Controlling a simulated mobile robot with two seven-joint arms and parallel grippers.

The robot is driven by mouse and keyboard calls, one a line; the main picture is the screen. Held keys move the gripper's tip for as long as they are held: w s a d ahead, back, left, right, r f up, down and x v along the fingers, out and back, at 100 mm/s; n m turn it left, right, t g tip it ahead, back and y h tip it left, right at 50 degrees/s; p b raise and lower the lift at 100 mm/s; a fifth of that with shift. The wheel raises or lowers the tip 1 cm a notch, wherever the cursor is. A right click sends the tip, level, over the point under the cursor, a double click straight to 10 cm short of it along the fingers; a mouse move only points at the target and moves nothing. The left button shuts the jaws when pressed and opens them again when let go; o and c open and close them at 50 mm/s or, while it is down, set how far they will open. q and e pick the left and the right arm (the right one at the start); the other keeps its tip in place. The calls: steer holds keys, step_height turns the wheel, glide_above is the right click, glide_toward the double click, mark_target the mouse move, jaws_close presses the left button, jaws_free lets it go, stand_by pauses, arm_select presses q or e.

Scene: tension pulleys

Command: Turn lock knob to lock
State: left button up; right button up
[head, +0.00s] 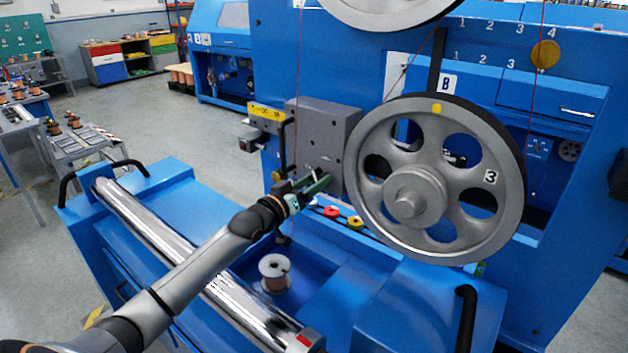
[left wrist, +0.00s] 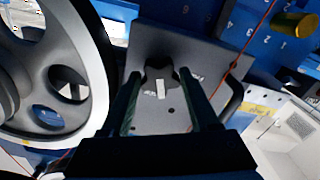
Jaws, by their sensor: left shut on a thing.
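The lock knob (left wrist: 161,74) is dark with a white pointer mark and sits on a grey plate (left wrist: 205,58) in the left wrist view. The mark points roughly straight down in that picture. My left gripper (left wrist: 160,82) has one finger on each side of the knob and is shut on it. In the head view my left gripper (head: 318,181) reaches the front of the grey box (head: 325,130), and the knob is mostly hidden there by the fingers. My right gripper is in neither view.
A large grey wheel (head: 440,115) marked 3 stands close to the right of the gripper. A black handle (head: 286,145) is left of it.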

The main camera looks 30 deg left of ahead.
arm_select(q)
steer(key=shift+m+p, duration=0.5)
steer(key=shift+m, duration=1.5)
steer(key=o, duration=1.4)
steer(key=shift+c, duration=0.2)
steer(key=shift+s, duration=0.1)
steer(key=s+a, duration=0.1)
steer(key=s, duration=1.1)
steer(key=shift+s, duration=0.15)
steer(key=shift+s, duration=0.1)
